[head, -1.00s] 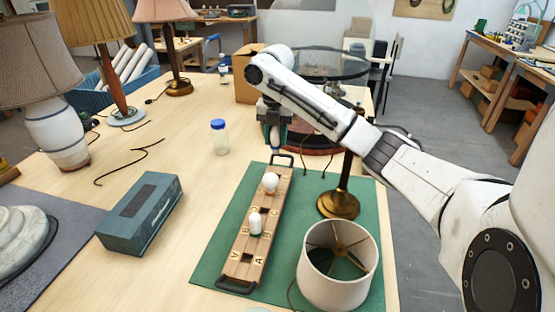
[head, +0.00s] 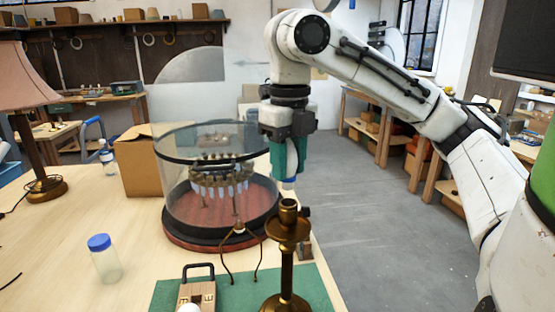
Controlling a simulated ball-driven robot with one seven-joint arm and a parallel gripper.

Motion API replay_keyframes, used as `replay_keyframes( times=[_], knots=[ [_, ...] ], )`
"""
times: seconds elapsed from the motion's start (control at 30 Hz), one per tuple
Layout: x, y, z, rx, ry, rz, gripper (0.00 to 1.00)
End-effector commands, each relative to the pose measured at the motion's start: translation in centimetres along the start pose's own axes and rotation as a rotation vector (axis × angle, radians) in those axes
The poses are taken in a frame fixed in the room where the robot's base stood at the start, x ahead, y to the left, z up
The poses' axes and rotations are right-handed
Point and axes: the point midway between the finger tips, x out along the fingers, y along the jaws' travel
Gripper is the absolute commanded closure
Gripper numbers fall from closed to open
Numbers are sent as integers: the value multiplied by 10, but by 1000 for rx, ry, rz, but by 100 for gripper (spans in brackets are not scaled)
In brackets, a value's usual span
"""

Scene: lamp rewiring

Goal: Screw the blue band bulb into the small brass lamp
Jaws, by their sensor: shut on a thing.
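The small brass lamp (head: 287,255) stands upright on the green mat (head: 232,297), with its bare socket (head: 288,206) at the top. My gripper (head: 289,172), with teal fingers, points down just above the socket. It is shut on the blue band bulb (head: 290,184). Only the bulb's lower end shows, pale with a blue tint, and the fingers hide the rest. The bulb's lower end is close over the socket; I cannot tell whether they touch. The wooden bulb tray (head: 188,294) shows at the bottom edge with a white bulb (head: 193,308) in it.
A glass display case (head: 180,200) on a round dark red base stands close behind the lamp, to the left. A clear jar with a blue lid (head: 104,262), a cardboard box (head: 143,172) and a pink-shaded lamp (head: 25,90) stand further left. Open floor lies right of the table.

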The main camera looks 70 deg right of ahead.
Motion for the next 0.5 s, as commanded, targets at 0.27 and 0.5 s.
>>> replay_keyframes(
  times=[0.27, 0.5],
  knots=[
    [8, 0, -3, -5, 0, 0, 93],
    [23, 0, -2, -4, -1, 0, 93]
  ],
)
